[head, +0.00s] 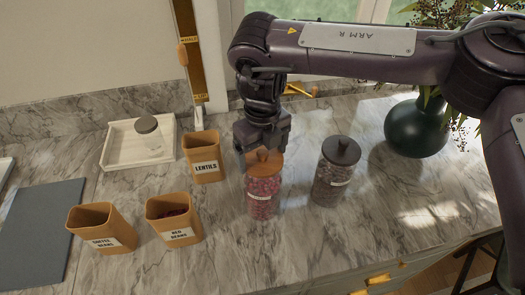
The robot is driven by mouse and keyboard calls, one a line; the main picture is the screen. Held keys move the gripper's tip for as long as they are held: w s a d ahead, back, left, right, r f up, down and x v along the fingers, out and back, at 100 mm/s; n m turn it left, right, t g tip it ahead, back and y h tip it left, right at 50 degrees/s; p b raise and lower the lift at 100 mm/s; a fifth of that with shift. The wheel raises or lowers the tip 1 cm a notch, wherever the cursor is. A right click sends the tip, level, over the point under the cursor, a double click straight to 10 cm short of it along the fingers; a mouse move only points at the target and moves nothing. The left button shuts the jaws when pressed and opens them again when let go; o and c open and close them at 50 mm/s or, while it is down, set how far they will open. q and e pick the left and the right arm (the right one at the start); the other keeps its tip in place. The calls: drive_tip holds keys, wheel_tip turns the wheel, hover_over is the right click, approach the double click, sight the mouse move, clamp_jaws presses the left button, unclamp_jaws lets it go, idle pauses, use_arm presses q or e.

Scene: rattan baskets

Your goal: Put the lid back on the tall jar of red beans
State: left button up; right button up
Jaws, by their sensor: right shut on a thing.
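The tall glass jar of red beans (262,196) stands upright on the marble counter, with a pale label on its front. Its wooden orange-brown lid (266,163) is at the jar's mouth; I cannot tell whether it is fully seated. My right gripper (262,148) reaches down from above and is shut on the lid, hiding part of its top. My left gripper is not in view.
A tall dark-lidded jar (330,178) stands close on the right, with a dark green vase (416,130) beyond. Bins labelled lentils (204,152), red beans (174,219) and coffee beans (101,228) stand left.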

idle(0.4)
drive_tip(key=o, duration=0.9)
drive_tip(key=shift+r+p, duration=2.7)
drive_tip(key=shift+r, duration=0.8)
drive_tip(key=shift+c, duration=0.2)
clamp_jaws()
